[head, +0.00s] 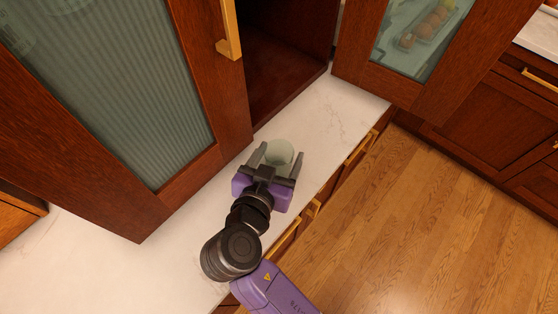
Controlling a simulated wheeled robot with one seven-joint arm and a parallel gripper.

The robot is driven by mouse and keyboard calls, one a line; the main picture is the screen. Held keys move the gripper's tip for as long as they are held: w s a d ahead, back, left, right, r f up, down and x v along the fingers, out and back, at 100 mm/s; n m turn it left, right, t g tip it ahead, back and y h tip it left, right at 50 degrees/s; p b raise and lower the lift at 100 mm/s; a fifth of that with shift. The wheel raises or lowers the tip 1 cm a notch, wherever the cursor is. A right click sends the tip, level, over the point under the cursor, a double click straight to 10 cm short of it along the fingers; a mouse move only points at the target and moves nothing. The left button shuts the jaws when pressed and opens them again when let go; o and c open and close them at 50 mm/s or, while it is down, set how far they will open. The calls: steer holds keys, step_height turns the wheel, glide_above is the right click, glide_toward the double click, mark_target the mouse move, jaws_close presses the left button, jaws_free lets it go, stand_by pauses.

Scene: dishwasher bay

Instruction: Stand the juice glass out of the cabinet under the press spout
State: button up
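The juice glass (279,149) is a pale, greenish see-through cup in front of the open cabinet (287,55). My gripper (279,155) reaches over the white counter from below in the picture, with its two dark fingers apart. The glass is between the fingers, one close along each side. From this view I cannot tell whether the fingers press on it or whether its base touches the counter. The lower part of the glass is hidden by my gripper. No press or spout is in view.
A ribbed-glass cabinet door (113,84) stands open at left, close to my gripper. Another glass door (423,50) stands at upper right, with eggs on a tray behind its pane. The counter (337,115) is bare right of the glass. Wooden floor (430,220) lies beyond its edge.

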steer(key=c, duration=1.3)
steer(key=shift+r, duration=0.1)
steer(key=shift+r, duration=0.1)
